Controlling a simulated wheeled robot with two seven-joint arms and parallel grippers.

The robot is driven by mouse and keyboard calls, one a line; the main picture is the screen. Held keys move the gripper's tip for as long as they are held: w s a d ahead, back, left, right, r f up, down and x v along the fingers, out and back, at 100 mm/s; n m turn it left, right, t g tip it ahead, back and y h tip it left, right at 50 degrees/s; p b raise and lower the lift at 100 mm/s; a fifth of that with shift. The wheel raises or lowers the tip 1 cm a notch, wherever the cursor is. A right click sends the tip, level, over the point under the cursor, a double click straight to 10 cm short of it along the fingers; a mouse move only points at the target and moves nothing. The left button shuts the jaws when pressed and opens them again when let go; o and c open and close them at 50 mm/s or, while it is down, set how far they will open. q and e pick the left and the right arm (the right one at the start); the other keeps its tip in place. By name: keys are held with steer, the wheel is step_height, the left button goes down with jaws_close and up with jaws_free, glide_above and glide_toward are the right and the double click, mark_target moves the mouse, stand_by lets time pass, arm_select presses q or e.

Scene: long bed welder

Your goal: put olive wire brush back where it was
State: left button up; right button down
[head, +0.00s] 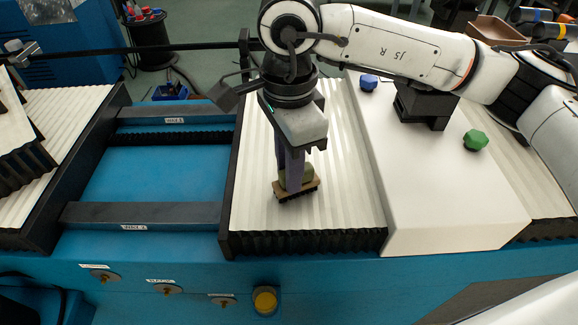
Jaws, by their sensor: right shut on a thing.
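The olive wire brush (297,184) has an olive grip on a tan wooden base, with dark bristles facing down. It is over the white ribbed bellows cover (345,200) in the middle of the machine. My right gripper (293,170) points down from above and is shut on the brush's olive grip. I cannot tell whether the bristles touch the cover. My left gripper is not in view.
A smooth white cover (440,205) to the right carries a blue knob (369,82), a green knob (475,140) and a black block (422,106). Left of the bellows is an open blue bay (150,175) with dark crossbars.

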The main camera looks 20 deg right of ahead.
steer(key=shift+f+b, duration=0.25)
steer(key=shift+b, duration=0.05)
steer(key=c, duration=1.6)
jaws_free()
steer(key=shift+r, duration=0.1)
steer(key=shift+o, duration=0.2)
step_height(320, 180, up, 12)
steer(key=shift+r, duration=0.2)
